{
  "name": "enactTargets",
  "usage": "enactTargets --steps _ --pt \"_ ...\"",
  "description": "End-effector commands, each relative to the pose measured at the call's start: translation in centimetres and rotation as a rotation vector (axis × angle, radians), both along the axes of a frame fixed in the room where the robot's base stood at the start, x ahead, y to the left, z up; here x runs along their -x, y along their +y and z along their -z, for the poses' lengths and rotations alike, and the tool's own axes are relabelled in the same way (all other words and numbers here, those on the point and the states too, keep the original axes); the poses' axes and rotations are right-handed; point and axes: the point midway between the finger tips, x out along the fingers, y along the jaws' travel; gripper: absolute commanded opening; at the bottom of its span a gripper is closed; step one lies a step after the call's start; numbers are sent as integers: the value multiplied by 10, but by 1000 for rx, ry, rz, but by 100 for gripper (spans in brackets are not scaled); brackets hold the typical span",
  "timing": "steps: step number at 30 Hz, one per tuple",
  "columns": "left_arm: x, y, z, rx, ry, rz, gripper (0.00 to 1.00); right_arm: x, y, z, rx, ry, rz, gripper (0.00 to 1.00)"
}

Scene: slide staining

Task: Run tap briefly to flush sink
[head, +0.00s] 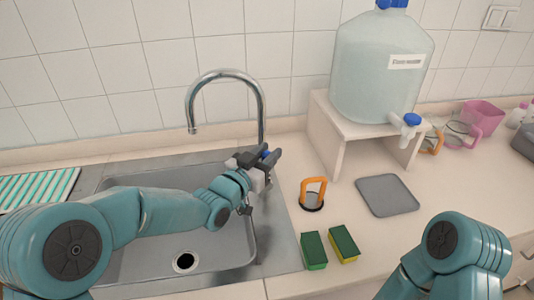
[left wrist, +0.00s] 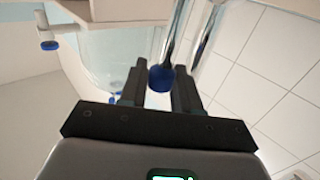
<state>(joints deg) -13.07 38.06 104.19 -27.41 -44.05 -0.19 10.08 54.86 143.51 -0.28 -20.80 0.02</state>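The chrome tap (head: 225,75) stands behind the steel sink (head: 262,238), its curved spout over the basin. No water stream shows from its mouth. A dark drain hole (head: 185,262) is in the basin floor. My left gripper (head: 268,158) is at the foot of the tap, at its blue-tipped lever. In the left wrist view, the blue knob (left wrist: 161,77) lies between the two dark fingertips, which stand apart with little or no gap to it. Whether they press on it I cannot tell. My right arm is at the lower right; its gripper is out of view.
A water jug (head: 380,65) with a blue-capped spigot stands on a white stand (head: 345,120) right of the tap. An orange-handled item (head: 313,190), two sponges (head: 314,250) and a grey mat (head: 387,195) lie right of the sink. A striped rack (head: 38,188) is at left.

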Motion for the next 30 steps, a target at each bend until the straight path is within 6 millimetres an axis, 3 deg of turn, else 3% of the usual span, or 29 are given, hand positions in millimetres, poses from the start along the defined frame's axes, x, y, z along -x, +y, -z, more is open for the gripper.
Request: enactTargets --steps 6,16,26,27,29,30 --pt "0 -2 0 -17 2 0 0 0 0 1 0 0 0 36" --pt "-6 -28 4 -250 48 -1 0 0 0 12 0 0 0 36" --pt "-6 -30 4 -275 53 0 0 0 0 12 0 0 0 36" --pt "-6 -30 4 -274 54 0 35 0 0 12 0 0 0 36" --pt "-6 -30 4 -274 54 0 51 0 0 12 0 0 0 36" --pt "-6 -30 4 -274 54 0 51 0 0 12 0 0 0 36"
